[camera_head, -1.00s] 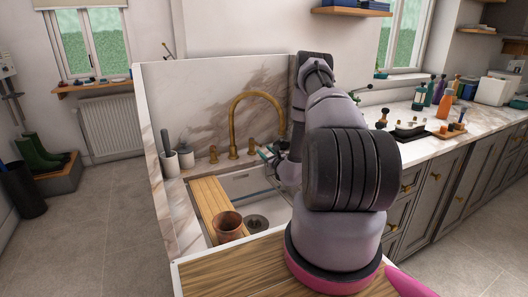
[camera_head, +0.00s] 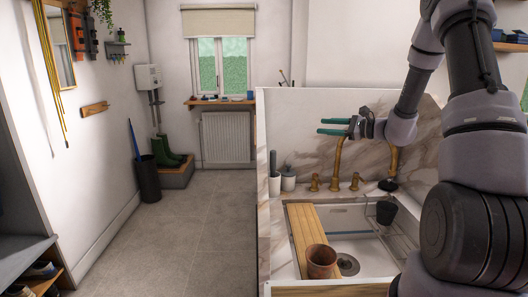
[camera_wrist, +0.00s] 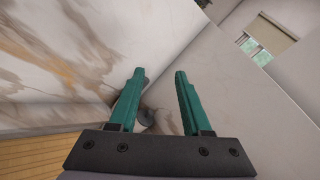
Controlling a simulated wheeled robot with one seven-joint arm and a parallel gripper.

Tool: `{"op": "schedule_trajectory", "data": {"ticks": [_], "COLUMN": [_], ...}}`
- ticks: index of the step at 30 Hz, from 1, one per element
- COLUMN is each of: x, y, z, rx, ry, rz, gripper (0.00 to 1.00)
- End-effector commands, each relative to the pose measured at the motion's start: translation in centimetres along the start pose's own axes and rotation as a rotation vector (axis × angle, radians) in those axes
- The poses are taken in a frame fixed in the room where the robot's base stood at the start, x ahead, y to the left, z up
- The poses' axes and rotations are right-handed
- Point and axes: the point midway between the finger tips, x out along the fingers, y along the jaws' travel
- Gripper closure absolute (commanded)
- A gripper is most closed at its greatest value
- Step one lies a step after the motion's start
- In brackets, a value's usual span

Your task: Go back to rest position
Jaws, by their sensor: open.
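My gripper (camera_head: 334,127) is raised above the sink, in front of the marble backsplash and close to the upper part of the brass tap (camera_head: 339,157). Its two teal fingers point left and stand apart with nothing between them. In the wrist view the open fingers (camera_wrist: 160,98) face the marble panel and a pale wall. My arm comes in from the right and covers part of the tap and the counter behind it.
A copper-brown pot (camera_head: 321,261) and a wooden slatted board (camera_head: 306,236) are at the sink (camera_head: 352,222). A dark cup-like object (camera_head: 386,211) is at the sink's right. Green boots (camera_head: 168,152) stand by a black bin (camera_head: 148,178). The floor (camera_head: 190,235) at left is clear.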

Motion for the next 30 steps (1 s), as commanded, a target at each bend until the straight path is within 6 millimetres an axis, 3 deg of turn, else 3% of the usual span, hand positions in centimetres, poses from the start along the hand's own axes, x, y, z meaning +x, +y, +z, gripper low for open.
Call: {"op": "schedule_trajectory", "data": {"ticks": [1, 3, 6, 12, 21, 30], "x": [0.0, -0.3, -1.4, -5.1, -13.2, -20.3], "y": [0.9, 2.6, 5.3, 10.2, 14.9, 15.8], "z": [3.2, 6.6, 10.8, 16.9, 22.0, 24.5], "rx": [-0.062, -0.137, -0.251, -0.504, -0.932, -1.306], "ry": [0.0, 0.013, 0.045, 0.154, 0.402, 0.656], "rz": [0.076, 0.183, 0.325, 0.566, 0.793, 0.845], "gripper": [0.52, 0.52, 0.52, 0.52, 0.52, 0.52]}}
